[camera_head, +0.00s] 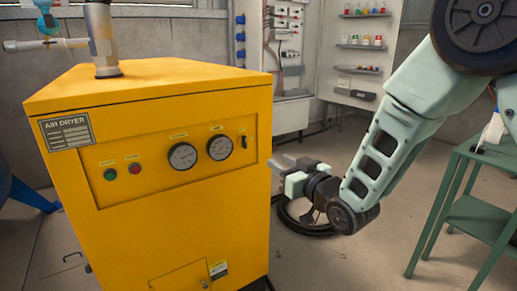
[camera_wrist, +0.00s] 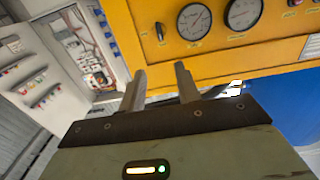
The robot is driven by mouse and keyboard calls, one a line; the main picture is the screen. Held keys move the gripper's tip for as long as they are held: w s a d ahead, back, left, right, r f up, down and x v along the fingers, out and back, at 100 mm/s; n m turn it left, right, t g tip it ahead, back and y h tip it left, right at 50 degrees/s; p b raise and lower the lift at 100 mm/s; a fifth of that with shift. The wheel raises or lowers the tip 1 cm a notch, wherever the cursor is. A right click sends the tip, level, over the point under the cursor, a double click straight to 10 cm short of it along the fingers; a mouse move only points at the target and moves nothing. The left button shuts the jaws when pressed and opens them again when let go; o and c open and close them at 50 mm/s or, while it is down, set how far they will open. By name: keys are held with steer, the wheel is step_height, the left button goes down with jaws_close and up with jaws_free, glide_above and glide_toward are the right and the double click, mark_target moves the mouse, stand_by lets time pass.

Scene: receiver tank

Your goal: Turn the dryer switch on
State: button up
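The yellow air dryer (camera_head: 165,225) stands at the left in the head view, its front panel facing me. Its small black switch (camera_head: 244,141) sits at the right end of the panel, beside two round gauges. In the wrist view the switch (camera_wrist: 160,31) shows just beyond the fingertips, with the dryer's yellow panel (camera_wrist: 220,58) behind it. My gripper (camera_head: 284,164) is right of the dryer's front edge, a little lower than the switch. In the wrist view my gripper (camera_wrist: 160,68) has its two fingers apart with nothing between them. It appears clear of the switch.
A green button (camera_head: 110,174) and a red button (camera_head: 134,168) are left of the gauges. An open electrical cabinet (camera_head: 290,50) and shelves (camera_head: 362,45) stand behind. A coiled black hose (camera_head: 300,222) lies on the floor. A green table (camera_head: 470,190) is at the right.

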mark_target(246, 139)
steer(key=x, duration=1.7)
steer(key=shift+a, duration=0.1)
jaws_close()
